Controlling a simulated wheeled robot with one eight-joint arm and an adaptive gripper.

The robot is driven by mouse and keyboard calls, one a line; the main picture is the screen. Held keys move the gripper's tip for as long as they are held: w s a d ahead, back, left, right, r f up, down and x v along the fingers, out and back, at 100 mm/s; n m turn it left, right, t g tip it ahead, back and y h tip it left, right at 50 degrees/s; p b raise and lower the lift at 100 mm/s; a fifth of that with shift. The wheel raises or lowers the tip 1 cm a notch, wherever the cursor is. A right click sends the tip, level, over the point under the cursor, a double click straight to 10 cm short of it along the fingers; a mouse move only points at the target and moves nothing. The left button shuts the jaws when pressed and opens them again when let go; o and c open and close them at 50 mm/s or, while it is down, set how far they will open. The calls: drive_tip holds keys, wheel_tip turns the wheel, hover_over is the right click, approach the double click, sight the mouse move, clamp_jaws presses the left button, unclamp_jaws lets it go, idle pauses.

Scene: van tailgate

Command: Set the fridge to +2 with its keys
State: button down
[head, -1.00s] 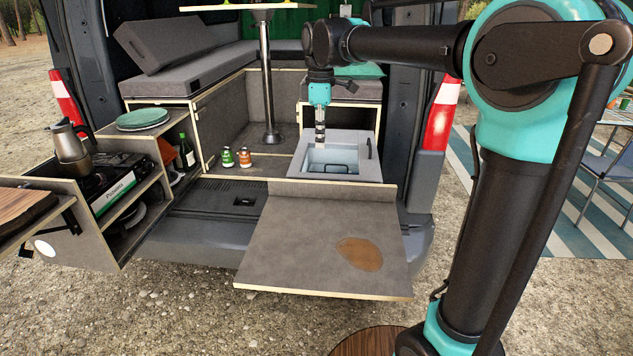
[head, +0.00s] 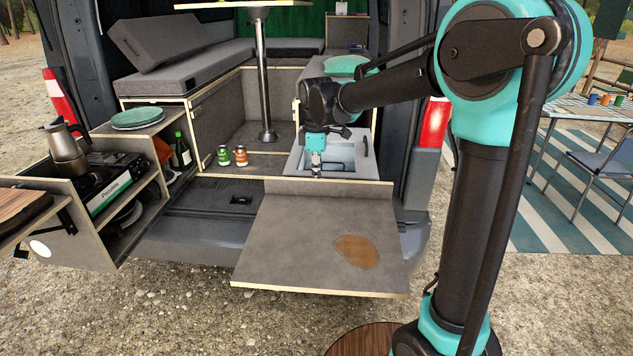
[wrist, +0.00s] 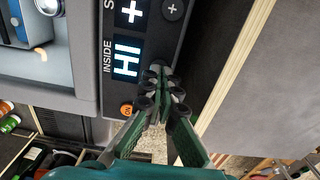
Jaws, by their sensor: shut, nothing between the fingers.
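The fridge (head: 372,168) is a light grey open-topped box at the van's rear edge. In the wrist view its dark control panel (wrist: 113,88) shows an INSIDE display (wrist: 127,60) reading HI. A second display (wrist: 130,12), partly cut off, shows a plus sign; its digit is out of frame. A round plus key (wrist: 172,9) is at the top. An orange ON light or key (wrist: 127,109) is at the lower end. My gripper (wrist: 161,82) is shut and empty, its tips over the panel's edge beside the INSIDE display, hiding what lies behind. Contact cannot be told. It also shows in the head view (head: 316,170).
A grey board (head: 310,235) with a brown stain extends in front of the fridge. A pull-out kitchen (head: 110,200) with stove and kettle is further left. A table post (head: 262,80) rises behind.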

drive_tip(key=shift+f, duration=0.5)
drive_tip(key=shift+f, duration=0.6)
drive_tip(key=shift+s+f, duration=0.15)
drive_tip(key=shift+f, duration=0.1)
wheel_tip(320, 180, up, 15)
drive_tip(key=shift+f, duration=0.2)
idle(0.5)
